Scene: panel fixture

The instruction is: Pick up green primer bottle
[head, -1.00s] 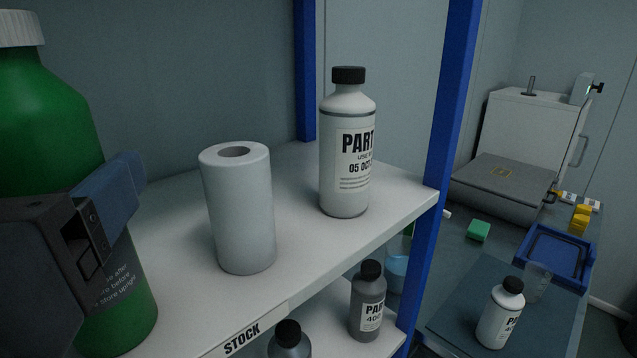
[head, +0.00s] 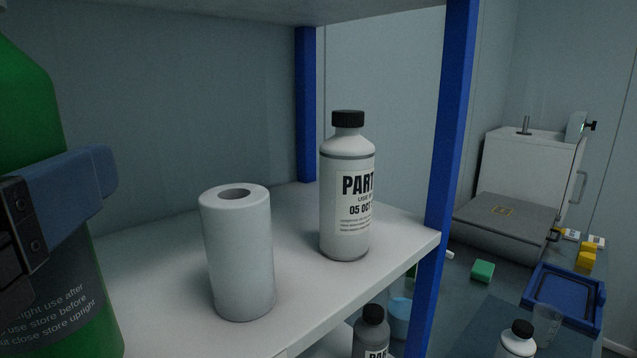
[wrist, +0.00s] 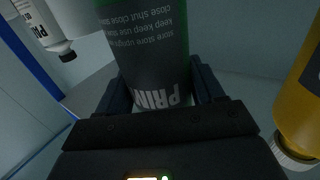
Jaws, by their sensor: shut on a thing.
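The green primer bottle (head: 28,130) fills the left edge of the head view, close to the camera, with a dark label and white print. Its top is cut off by the frame. My gripper (head: 70,195) is shut on it, with a blue finger across its side. In the wrist view the bottle (wrist: 145,50) stands between both fingers of my gripper (wrist: 155,90), and its label reads in part "PRIM". The bottle's base is out of frame in the head view, so I cannot tell whether it touches the shelf.
A white paper roll (head: 238,255) and a white "PART" bottle (head: 346,190) stand on the shelf (head: 300,300). A blue post (head: 450,130) rises at the shelf's right corner. In the wrist view a yellow bottle (wrist: 300,105) is close at the right.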

